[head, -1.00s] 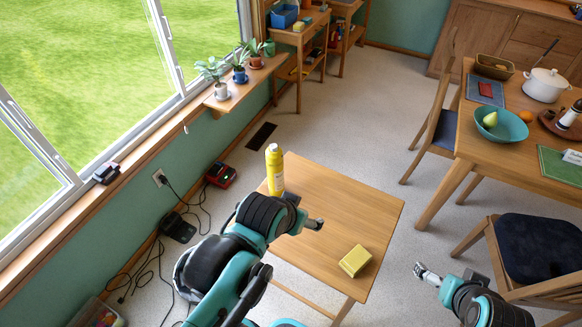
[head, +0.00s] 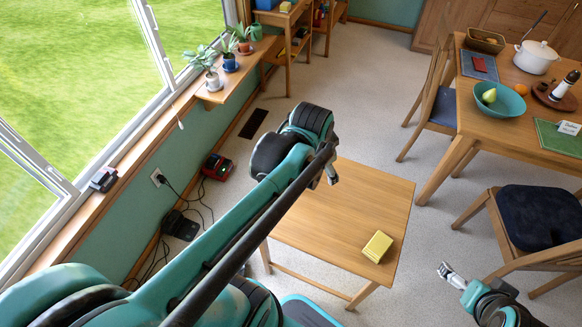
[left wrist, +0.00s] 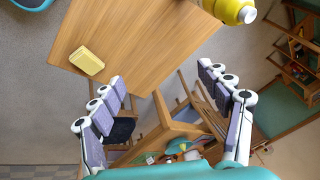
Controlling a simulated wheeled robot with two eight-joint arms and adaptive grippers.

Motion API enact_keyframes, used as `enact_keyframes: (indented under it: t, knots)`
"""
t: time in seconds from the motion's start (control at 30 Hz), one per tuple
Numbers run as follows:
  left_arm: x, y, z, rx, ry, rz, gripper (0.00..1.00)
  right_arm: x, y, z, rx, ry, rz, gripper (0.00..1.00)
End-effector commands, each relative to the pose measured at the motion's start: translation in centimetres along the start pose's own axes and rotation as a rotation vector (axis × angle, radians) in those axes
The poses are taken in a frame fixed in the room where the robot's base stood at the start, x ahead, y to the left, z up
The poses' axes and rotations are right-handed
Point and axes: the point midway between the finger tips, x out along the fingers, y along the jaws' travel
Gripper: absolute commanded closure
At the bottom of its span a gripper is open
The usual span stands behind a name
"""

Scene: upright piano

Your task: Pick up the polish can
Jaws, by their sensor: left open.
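The yellow polish can (left wrist: 228,10) shows at the top edge of the left wrist view, partly cut off, at the edge of the small wooden table (head: 340,225). In the head view my left arm hides it. My left gripper (left wrist: 160,80) is open with nothing between its fingers, and the can is apart from them, beyond the right finger in that view. In the head view only a bit of the left gripper (head: 331,172) shows past the arm. My right gripper (head: 452,275) is to the right of the table, away from the can; its fingers are too small to judge.
A yellow sponge-like block (head: 377,246) lies on the small table, also in the left wrist view (left wrist: 87,61). A chair (head: 540,225) and a dining table (head: 500,115) with a bowl and pot stand at right. Plants (head: 212,80) line the window shelf.

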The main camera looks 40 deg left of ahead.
Motion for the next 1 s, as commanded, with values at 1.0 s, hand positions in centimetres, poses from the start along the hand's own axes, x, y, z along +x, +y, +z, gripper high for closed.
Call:
enact_keyframes:
  t: [1.0]
  knots:
    - [14.2, -15.7, 4.2, 0.672, -0.243, 0.317, 0.23, -1.4, 0.0, -0.9, 0.0, 0.0, 0.0, 0.0]
